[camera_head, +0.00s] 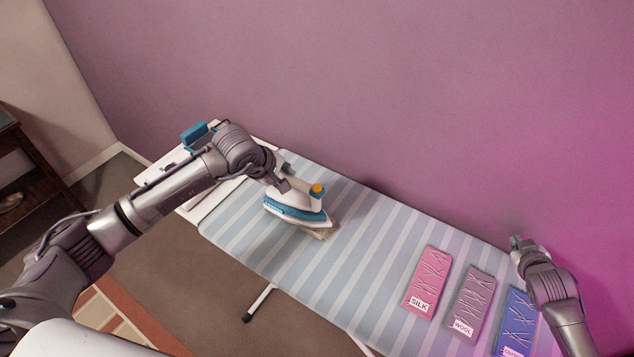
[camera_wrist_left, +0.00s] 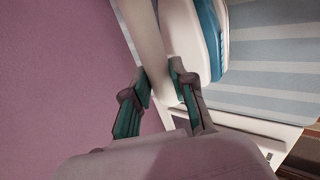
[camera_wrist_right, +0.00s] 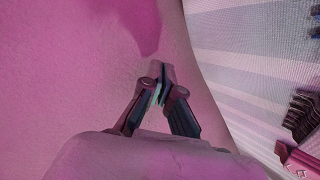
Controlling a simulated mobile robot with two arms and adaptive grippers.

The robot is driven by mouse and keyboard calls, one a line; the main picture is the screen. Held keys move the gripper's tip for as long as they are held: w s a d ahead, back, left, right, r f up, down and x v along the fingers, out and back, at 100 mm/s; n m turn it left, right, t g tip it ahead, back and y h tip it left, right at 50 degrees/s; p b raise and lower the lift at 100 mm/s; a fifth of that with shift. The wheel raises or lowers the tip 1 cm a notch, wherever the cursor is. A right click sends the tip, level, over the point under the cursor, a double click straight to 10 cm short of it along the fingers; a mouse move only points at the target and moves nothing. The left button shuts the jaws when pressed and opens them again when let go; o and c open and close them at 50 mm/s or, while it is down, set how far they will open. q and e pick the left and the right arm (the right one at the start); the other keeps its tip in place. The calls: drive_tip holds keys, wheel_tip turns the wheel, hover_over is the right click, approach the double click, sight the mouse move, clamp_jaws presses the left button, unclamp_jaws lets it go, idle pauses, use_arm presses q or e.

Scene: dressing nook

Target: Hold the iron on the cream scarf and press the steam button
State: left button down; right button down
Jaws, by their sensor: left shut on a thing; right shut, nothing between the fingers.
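The iron (camera_head: 294,212), white and blue with an orange button (camera_head: 318,189) on top, sits on the striped ironing board. My right gripper (camera_head: 517,243) is shut and empty at the board's far right edge, by the wall. In the right wrist view its fingertips (camera_wrist_right: 159,88) meet, apart from any object.
The ironing board (camera_head: 375,232) stands along the purple wall. Folded cloths labelled silk (camera_head: 430,272) and wool (camera_head: 474,295), plus a blue one (camera_head: 517,318), lie at its right. A white rest (camera_head: 190,177) is at the left end. The board's middle is clear.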

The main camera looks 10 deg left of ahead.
drive_tip(key=w+a+r+y, duration=0.1)
drive_tip(key=a, duration=0.4)
drive_tip(key=w+a+r+n+y, duration=0.1)
drive_tip(key=w+a+r, duration=0.1)
drive_tip(key=a, duration=0.4)
drive_tip(key=w+a+r+n+y, duration=0.1)
drive_tip(key=a+r, duration=0.1)
drive_tip(key=a, duration=0.3)
drive_tip(key=shift+w+a+r+y, duration=0.1)
drive_tip(key=shift+w+a+y, duration=0.1)
drive_tip(key=shift+w+y, duration=0.15)
drive_tip(key=a+r+n+g+y, duration=0.25)
drive_tip(key=a+r, duration=0.25)
drive_tip(key=a, duration=0.6)
wheel_tip(320, 180, up, 13)
drive_tip(key=n+g+y, duration=0.2)
drive_tip(key=n+g, duration=0.1)
drive_tip(key=n, duration=0.7)
hover_over(318, 188)
drive_tip(key=shift+r, duration=0.2)
drive_tip(key=shift+f, duration=0.1)
drive_tip(key=shift+f, duration=4.35)
drive_tip(key=shift+f, duration=0.45)
